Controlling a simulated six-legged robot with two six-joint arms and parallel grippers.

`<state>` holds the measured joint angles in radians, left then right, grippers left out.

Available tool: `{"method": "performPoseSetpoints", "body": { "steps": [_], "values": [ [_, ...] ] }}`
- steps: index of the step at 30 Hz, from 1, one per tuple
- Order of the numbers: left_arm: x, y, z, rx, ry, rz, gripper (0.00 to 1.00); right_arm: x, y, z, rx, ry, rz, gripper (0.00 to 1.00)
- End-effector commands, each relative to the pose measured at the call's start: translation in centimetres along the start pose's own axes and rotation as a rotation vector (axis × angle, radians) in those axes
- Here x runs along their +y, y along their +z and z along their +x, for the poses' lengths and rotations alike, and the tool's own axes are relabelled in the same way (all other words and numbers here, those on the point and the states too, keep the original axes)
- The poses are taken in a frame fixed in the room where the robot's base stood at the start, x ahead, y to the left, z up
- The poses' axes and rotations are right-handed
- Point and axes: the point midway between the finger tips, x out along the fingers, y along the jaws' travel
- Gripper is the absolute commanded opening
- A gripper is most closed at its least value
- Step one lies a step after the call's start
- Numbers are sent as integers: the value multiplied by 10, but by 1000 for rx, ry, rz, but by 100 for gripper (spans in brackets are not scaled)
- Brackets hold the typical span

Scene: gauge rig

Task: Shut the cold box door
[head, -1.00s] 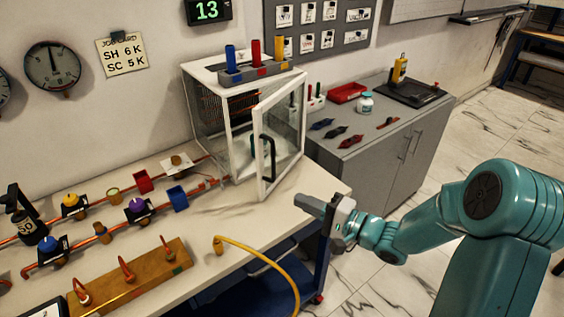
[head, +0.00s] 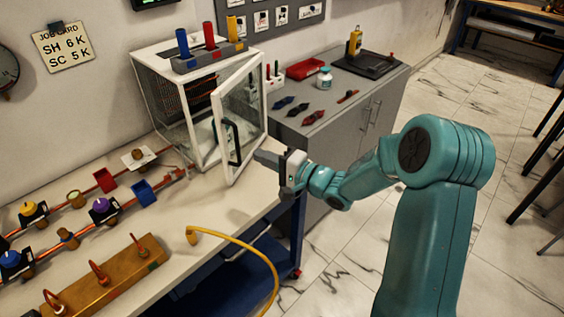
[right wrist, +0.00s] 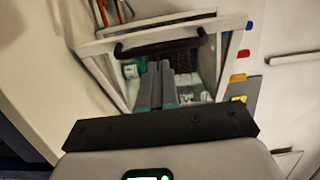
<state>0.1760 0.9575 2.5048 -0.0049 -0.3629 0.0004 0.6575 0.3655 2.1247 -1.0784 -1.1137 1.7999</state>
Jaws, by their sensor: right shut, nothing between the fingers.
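The cold box (head: 163,92) is a white-framed glass case on the bench. Its door (head: 222,97) stands open, swung out toward the front, with a black handle (head: 231,142) on its face. My right gripper (head: 262,157) is shut and empty, its tips close to the door's lower free edge. I cannot tell whether they touch it. In the right wrist view the shut fingers (right wrist: 165,88) point at the door, with the black handle (right wrist: 160,47) just beyond the tips. My left gripper is not in view.
A rack with blue, red and yellow cylinders (head: 210,58) sits on top of the box. A yellow hose (head: 240,240) and a wooden block with copper hooks (head: 105,275) lie on the bench. A grey cabinet (head: 345,115) stands right of the box.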

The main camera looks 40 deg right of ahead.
Motion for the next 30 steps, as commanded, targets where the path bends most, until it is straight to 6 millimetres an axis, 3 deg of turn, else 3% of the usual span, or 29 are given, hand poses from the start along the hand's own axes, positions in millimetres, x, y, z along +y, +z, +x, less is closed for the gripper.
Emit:
{"method": "performPoseSetpoints", "body": {
  "steps": [3,9,23,30],
  "values": [
    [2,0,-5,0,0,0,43,-1,1,23,-4,0,0,0],
    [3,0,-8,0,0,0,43,-1,0,44,-1,0,-1,0],
    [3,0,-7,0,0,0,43,0,1,48,0,0,0,0],
    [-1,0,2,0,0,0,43,2,14,67,26,-5,-2,0]
  ]
}}
